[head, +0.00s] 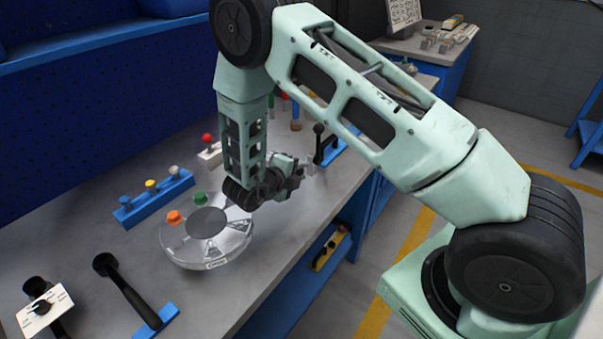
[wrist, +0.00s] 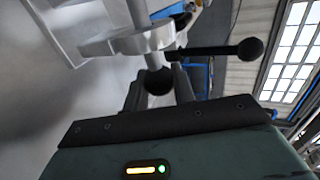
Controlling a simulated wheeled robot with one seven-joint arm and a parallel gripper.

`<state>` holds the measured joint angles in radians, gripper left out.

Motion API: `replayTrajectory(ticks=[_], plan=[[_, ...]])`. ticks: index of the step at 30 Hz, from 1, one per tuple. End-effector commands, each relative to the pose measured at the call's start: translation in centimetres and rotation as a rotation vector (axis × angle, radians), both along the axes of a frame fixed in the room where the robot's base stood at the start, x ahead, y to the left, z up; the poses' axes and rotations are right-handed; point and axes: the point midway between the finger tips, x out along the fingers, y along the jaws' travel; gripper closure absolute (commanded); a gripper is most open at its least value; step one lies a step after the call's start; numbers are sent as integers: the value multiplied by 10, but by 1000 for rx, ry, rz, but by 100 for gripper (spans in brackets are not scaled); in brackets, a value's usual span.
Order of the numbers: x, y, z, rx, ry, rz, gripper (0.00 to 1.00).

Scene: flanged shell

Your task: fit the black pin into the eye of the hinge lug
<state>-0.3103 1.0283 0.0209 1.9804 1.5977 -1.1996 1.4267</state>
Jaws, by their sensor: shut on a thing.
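My gripper (wrist: 160,88) is shut on the black pin (wrist: 158,81), whose round black head sits between the two fingers in the wrist view. A grey shaft runs up from this head to the pale grey hinge lug (wrist: 112,43). The shaft shows on both sides of the lug, but I cannot tell whether it passes through the eye or beside it. The pin and the lug's eye cannot be made out there.
A black ball-ended lever (wrist: 225,51) stands close right of the lug. Bare bench shows between.

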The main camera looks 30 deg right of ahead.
Motion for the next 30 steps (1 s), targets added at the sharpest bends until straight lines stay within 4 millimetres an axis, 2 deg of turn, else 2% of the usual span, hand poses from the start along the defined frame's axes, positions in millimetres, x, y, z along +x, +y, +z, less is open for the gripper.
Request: replayTrajectory(ticks=[29, 30], plan=[[22, 8, 0, 0, -1, -1, 99], [22, 8, 0, 0, 0, -1, 71]])
